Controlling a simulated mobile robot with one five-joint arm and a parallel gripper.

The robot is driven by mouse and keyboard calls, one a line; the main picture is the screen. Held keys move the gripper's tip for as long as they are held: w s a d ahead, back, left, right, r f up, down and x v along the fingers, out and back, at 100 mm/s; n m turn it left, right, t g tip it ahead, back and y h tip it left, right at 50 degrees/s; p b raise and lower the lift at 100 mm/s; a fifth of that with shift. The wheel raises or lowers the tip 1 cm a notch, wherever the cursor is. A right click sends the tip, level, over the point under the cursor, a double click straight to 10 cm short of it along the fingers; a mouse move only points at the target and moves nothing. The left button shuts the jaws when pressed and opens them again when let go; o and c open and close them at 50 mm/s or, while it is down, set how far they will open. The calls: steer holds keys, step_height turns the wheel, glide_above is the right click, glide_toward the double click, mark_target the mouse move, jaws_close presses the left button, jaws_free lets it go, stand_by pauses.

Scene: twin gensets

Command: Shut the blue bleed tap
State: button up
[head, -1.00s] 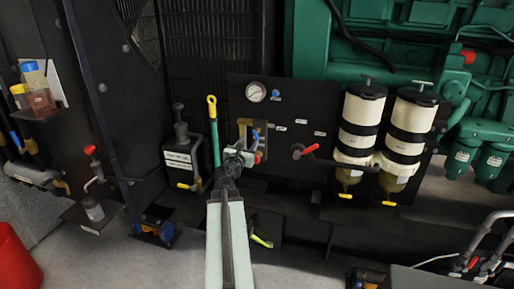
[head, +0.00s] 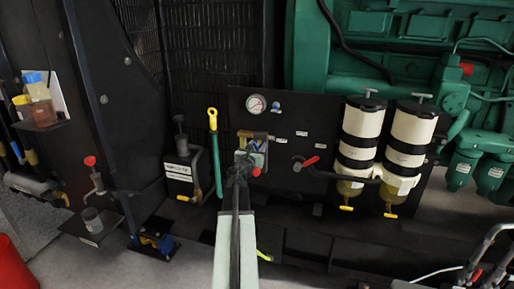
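A small blue knob (head: 276,106) sits on the black panel (head: 300,107), just right of the round pressure gauge (head: 256,104). The frames do not show clearly whether it is the bleed tap or how it is turned. A blue lever (head: 15,149) also shows at the far left edge. My gripper (head: 246,160) is below the gauge and below and left of the blue knob, in front of a brass fitting (head: 252,136). A red handle (head: 256,171) shows beside it. My gripper's fingers are too small and overlapped to read, and my arm hides what lies behind.
Two white filters (head: 360,131) (head: 407,142) stand right of the panel, with a red lever (head: 311,162) left of them. A dipstick with a yellow ring (head: 212,120) rises left of my gripper. A black post (head: 98,120) and a red bucket (head: 14,266) are at left.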

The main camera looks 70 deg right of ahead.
jaws_close()
steer(key=shift+a, duration=0.15)
steer(key=shift+m, duration=0.3)
steer(key=m, duration=0.3)
steer(key=shift+d, duration=0.2)
steer(key=m, duration=1.2)
steer(key=shift+m, duration=0.3)
steer(key=m, duration=0.6)
steer(key=shift+m, duration=0.3)
